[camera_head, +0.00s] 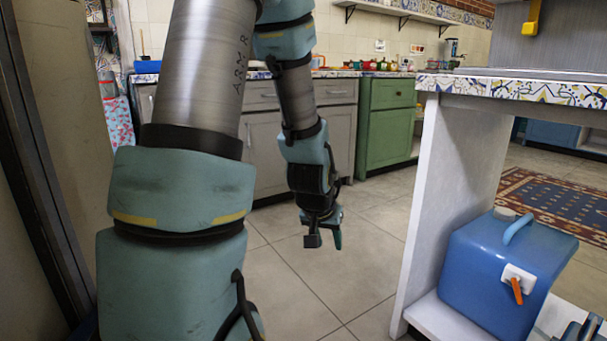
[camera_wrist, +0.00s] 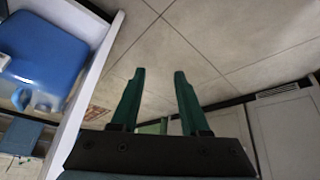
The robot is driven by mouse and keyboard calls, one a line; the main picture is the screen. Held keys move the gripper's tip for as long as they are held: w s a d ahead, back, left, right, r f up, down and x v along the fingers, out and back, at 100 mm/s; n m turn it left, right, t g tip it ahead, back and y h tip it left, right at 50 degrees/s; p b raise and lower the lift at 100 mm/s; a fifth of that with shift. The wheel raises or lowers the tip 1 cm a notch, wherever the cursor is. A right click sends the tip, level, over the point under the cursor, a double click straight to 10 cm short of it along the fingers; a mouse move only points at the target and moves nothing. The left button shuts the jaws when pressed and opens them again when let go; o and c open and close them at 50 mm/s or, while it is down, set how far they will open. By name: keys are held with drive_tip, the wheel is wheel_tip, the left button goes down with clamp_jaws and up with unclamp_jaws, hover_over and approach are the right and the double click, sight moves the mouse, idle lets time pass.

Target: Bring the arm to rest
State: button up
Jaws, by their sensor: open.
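My arm hangs down in the left half of the head view, with my gripper (camera_head: 325,240) at its lower end in front of the tiled floor. In the wrist view my gripper (camera_wrist: 159,88) shows two green fingers spread apart. Nothing is between them but the view of floor tiles. My gripper is open, empty and touches nothing that I can see.
A white table (camera_head: 450,180) with a patterned top stands at the right. A blue water container (camera_head: 500,275) with an orange tap sits on its low shelf. Grey cabinets (camera_head: 262,150) and a green cabinet (camera_head: 388,125) line the back. The tiled floor (camera_head: 365,235) between is clear.

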drive_tip(key=s+a+r+n+g+y+p, duration=0.2)
drive_tip(key=s+a+r+n+g+p, duration=0.15)
drive_tip(key=s+a+r, duration=0.75)
wheel_tip(320, 180, up, 34)
drive_tip(key=w+a+p, duration=0.1)
drive_tip(key=p, duration=3.5)
drive_tip(key=shift+w+a+m+p, duration=0.15)
drive_tip(key=shift+w+m+p, duration=0.2)
drive_tip(key=shift+w, duration=0.05)
